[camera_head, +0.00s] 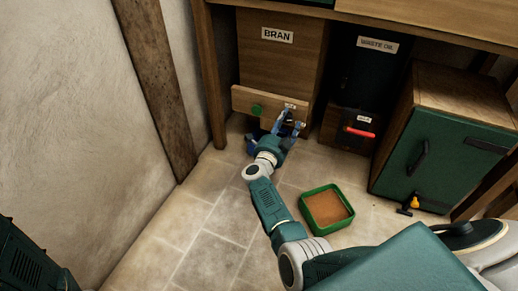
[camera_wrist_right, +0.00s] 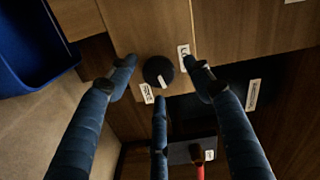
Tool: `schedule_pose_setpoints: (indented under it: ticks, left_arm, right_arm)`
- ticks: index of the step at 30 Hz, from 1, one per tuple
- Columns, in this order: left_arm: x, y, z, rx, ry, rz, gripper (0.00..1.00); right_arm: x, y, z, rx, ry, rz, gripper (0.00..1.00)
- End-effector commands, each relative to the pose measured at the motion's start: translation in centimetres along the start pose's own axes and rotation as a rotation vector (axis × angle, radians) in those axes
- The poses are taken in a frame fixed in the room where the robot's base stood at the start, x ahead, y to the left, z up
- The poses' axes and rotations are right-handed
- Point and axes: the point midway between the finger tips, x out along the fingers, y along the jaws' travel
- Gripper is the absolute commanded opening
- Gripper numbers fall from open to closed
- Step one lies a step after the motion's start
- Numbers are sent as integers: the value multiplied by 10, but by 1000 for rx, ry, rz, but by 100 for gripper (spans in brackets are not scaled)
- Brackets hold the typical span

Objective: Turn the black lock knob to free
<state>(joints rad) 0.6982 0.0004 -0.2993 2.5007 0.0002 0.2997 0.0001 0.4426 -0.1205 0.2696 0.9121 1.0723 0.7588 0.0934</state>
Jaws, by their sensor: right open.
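The black lock knob (camera_wrist_right: 158,71) is round, with a short white mark on its lower part, and sits on a wooden panel in the right wrist view. A small white label (camera_wrist_right: 146,93) lies at its lower left and another label (camera_wrist_right: 183,57) at its upper right; I cannot read them. My right gripper (camera_wrist_right: 161,80) is open, its fingers spread around the knob with visible gaps. In the head view my right gripper (camera_head: 288,123) is at the right end of the bran bin's lower front (camera_head: 240,101) and hides the knob. My left gripper is not in view.
A green tray (camera_head: 327,209) lies on the floor, near a green-doored cabinet (camera_head: 435,150). The floor at left is clear.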

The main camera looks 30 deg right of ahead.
Motion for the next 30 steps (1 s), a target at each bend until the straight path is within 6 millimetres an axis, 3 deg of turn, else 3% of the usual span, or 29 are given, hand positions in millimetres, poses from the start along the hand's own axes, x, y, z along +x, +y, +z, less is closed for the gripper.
schedule_pose_setpoints:
  ticks: [7, 18, 29, 30]
  left_arm:
    - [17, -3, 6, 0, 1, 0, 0]
    - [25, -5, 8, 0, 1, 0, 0]
    - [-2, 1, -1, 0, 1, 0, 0]
    - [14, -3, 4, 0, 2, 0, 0]
  right_arm:
    - [0, -5, 0, -404, -1, -2, 51]
    - [0, -4, 2, -957, 0, -4, 51]
    - [1, -1, 4, -1308, 3, -8, 51]
    - [-12, -8, 4, -1305, -6, -1, 51]
